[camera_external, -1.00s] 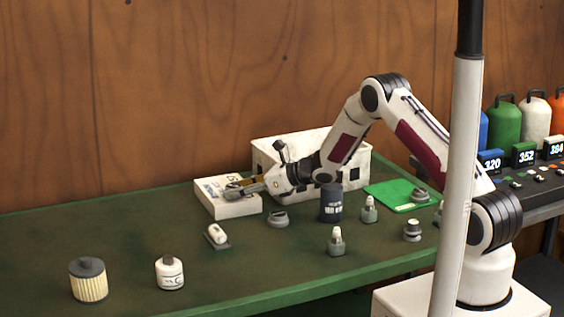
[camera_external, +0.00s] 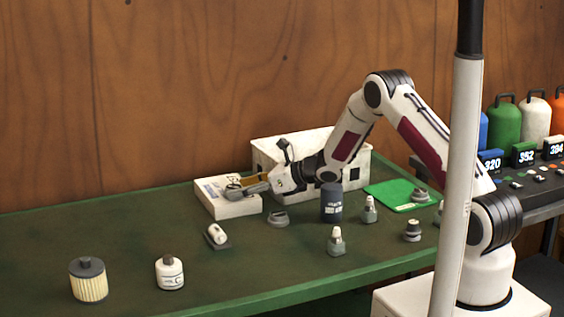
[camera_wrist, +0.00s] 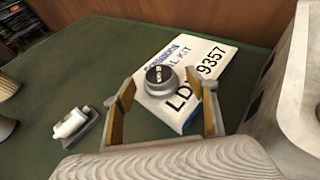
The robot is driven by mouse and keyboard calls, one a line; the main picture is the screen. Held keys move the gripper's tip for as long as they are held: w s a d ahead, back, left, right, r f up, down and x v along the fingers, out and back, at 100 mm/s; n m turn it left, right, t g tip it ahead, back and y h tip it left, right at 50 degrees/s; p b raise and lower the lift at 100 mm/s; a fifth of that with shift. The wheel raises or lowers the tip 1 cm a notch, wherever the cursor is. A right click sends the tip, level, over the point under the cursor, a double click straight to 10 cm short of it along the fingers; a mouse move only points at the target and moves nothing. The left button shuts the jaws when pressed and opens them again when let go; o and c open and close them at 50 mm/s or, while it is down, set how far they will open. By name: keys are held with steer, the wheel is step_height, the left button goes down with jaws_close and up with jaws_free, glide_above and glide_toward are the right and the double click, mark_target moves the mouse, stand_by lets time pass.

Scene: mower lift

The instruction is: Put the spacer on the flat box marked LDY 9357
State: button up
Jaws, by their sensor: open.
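The flat white box marked LDY 9357 (camera_wrist: 205,68) lies on the green table; it also shows in the external view (camera_external: 230,208). A round grey piece with a dark, lettered top, which I take as the spacer (camera_wrist: 160,80), appears to rest on the box near its edge. Its lettering is too small to read. My gripper (camera_wrist: 165,100) is open, with one finger on each side of the piece and visible gaps. In the external view my gripper (camera_external: 247,186) is low over the box, and the piece is small and partly hidden by the fingers.
A white bin (camera_external: 345,160) stands behind my wrist. A dark can (camera_external: 331,203), a low grey piece (camera_external: 278,219) and several small grey-based items stand nearby. A white bottle on a grey base (camera_wrist: 75,125) lies left.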

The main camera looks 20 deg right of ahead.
steer(key=v, duration=1)
steer(key=shift+s+d+r, duration=0.15)
steer(key=shift+s+d, duration=0.05)
steer(key=shift+s, duration=0.05)
stand_by(0.4)
